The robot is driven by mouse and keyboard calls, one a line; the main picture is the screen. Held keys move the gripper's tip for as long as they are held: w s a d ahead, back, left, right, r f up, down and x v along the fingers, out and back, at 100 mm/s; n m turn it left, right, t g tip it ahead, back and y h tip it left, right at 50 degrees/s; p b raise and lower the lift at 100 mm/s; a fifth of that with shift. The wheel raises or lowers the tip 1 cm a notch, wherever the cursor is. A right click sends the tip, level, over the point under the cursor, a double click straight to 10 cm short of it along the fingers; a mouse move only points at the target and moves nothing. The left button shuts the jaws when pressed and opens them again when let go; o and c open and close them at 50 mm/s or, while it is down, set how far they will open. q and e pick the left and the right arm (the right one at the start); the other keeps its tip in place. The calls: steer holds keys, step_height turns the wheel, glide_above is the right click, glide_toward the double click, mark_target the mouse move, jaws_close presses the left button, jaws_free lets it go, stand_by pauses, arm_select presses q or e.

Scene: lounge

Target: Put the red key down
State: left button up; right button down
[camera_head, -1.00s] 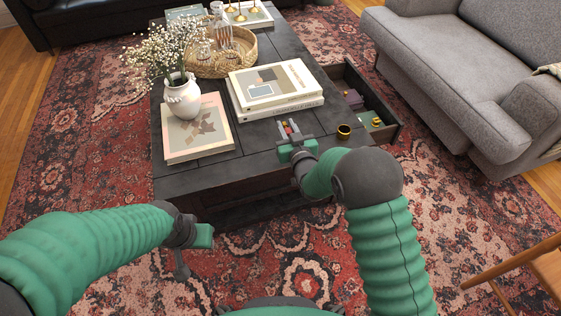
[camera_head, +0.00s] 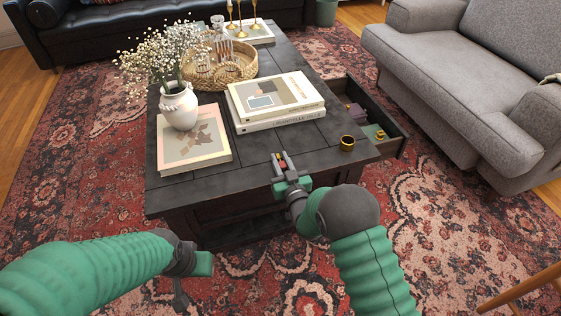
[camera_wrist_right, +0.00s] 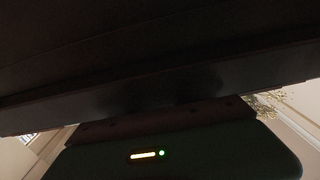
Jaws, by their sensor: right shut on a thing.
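My right gripper (camera_head: 280,160) is shut at the front edge of the dark coffee table (camera_head: 190,187), in front of the stacked books. A small bit of the red key (camera_head: 284,156) shows between its fingers; most of the key is hidden. I cannot tell whether the key touches the tabletop. The right wrist view is mostly dark, and the key cannot be made out there. My left gripper (camera_head: 196,263) hangs over the rug at the lower left, away from the table; its fingers are not clear.
An open drawer (camera_head: 392,145) with small items juts out on the right. Books (camera_head: 275,117), a flower vase (camera_head: 179,106) and a wicker tray (camera_head: 239,72) occupy the tabletop. The front strip is clear.

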steer(key=shift+s+f+b, duration=0.15)
steer(key=shift+f+b, duration=0.2)
steer(key=shift+f, duration=0.25)
steer(key=c, duration=1.2)
jaws_free()
steer(key=shift+s+f, duration=0.1)
steer(key=shift+f, duration=0.05)
steer(key=shift+c, duration=0.2)
steer(key=shift+r, duration=0.3)
steer(key=shift+s+r+p, duration=0.1)
steer(key=shift+r+p, duration=0.3)
steer(key=shift+p, duration=0.4)
steer(key=p+v, duration=0.4)
steer(key=v, duration=0.7)
steer(key=s+d+r+m+g+h, duration=0.2)
steer(key=s+d+g+h, duration=0.25)
steer(key=d+g, duration=0.4)
steer(key=s+d+r+g, duration=0.1)
steer(key=s+d+g, duration=0.2)
steer(key=s, duration=0.6)
steer(key=s+d+m+g+h, duration=0.1)
steer(key=s+d+g, duration=0.2)
steer(key=s, duration=0.7)
steer(key=shift+d+r+m, duration=0.3)
steer(key=shift+d+r, duration=0.1)
steer(key=shift+d, duration=0.5)
